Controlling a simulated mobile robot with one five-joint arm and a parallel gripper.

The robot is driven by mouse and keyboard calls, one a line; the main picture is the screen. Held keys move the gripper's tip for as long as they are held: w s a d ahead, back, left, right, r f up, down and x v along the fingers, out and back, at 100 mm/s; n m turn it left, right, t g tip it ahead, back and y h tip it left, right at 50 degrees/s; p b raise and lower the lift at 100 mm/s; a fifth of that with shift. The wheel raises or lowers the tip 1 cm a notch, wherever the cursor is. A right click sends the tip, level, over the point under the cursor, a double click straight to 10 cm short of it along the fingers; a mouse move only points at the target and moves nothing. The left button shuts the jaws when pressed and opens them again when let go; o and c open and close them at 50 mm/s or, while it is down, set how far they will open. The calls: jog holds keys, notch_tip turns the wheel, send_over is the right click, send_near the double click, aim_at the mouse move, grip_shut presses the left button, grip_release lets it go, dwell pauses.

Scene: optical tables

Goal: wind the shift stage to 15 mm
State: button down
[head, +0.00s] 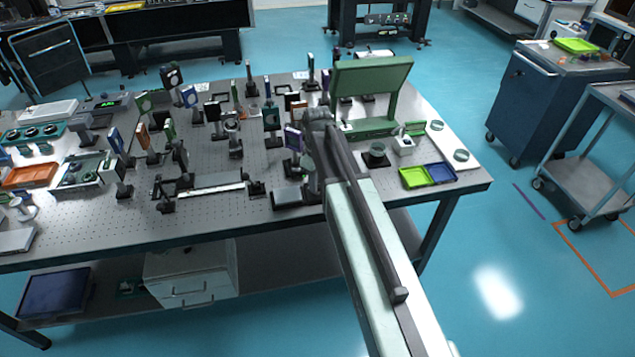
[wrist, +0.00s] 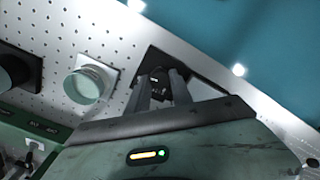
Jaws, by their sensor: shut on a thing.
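In the wrist view, the two fingers of my gripper (wrist: 161,93) are closed around a small black knob-like part (wrist: 156,76).
A white-mounted cylinder (wrist: 90,84) and a dark cylinder (wrist: 14,72) stand left of my fingers. In the head view, the perforated table (head: 90,215) is crowded with optics mounts. A green panel (head: 370,78) and green and blue trays (head: 413,178) (head: 441,173) stand right.

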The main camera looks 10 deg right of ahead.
jog(key=shift+m, duration=0.3)
jog(key=m, duration=0.3)
jog(key=shift+m, duration=0.4)
jog(key=m, duration=0.3)
jog(key=shift+m, duration=0.3)
jog(key=m, duration=0.7)
jog(key=shift+d, duration=0.1)
jog(key=m, duration=1.1)
jog(key=shift+m, duration=1.9)
